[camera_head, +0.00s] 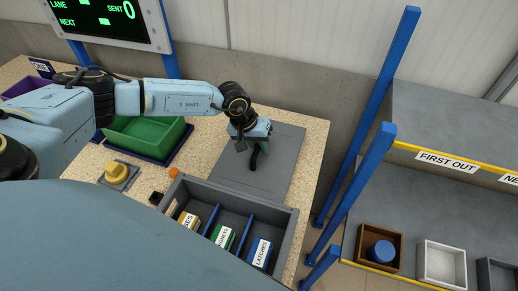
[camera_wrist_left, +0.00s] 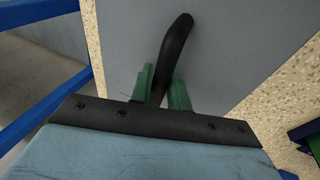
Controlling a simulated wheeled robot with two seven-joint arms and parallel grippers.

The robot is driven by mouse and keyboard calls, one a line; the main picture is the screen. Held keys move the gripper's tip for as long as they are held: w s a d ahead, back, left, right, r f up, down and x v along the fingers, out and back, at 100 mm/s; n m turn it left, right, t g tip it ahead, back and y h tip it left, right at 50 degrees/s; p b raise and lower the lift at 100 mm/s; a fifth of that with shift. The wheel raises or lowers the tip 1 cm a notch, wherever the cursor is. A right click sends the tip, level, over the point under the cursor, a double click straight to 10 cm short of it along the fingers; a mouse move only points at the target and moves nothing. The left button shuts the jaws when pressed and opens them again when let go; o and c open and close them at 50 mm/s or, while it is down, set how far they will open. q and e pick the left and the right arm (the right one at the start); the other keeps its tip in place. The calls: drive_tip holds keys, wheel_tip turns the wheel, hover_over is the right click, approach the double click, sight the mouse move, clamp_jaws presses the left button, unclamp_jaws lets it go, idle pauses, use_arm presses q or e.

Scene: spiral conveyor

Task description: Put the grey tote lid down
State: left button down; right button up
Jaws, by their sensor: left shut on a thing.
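The grey tote lid (camera_head: 281,150) is a flat panel at the right end of the speckled table; it also fills the middle of the left wrist view (camera_wrist_left: 238,45). It looks flat on or just above the table top; I cannot tell whether it touches. A black curved handle (camera_wrist_left: 177,40) stands up from it. My left gripper (camera_head: 254,146) is over the lid, its green fingers (camera_wrist_left: 162,88) shut on the handle. My right gripper is not in view.
A grey tote (camera_head: 288,222) with blue dividers and labelled boxes stands in front of the lid. A green bin (camera_head: 142,137) and a yellow button (camera_head: 117,173) are to the left. Blue rack posts (camera_head: 352,190) and shelves with small bins (camera_head: 441,262) stand at the right.

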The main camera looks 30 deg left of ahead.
use_arm(q)
drive_tip(key=shift+f, duration=1.1)
drive_tip(key=shift+f, duration=0.1)
drive_tip(key=c, duration=1.3)
unclamp_jaws()
drive_tip(key=shift+c, duration=0.2)
drive_tip(key=shift+a+r, duration=0.1)
drive_tip(key=shift+r, duration=0.25)
drive_tip(key=v, duration=1.1)
drive_tip(key=shift+r+b, duration=0.25)
drive_tip(key=shift+b, duration=0.05)
drive_tip(key=shift+s, duration=0.1)
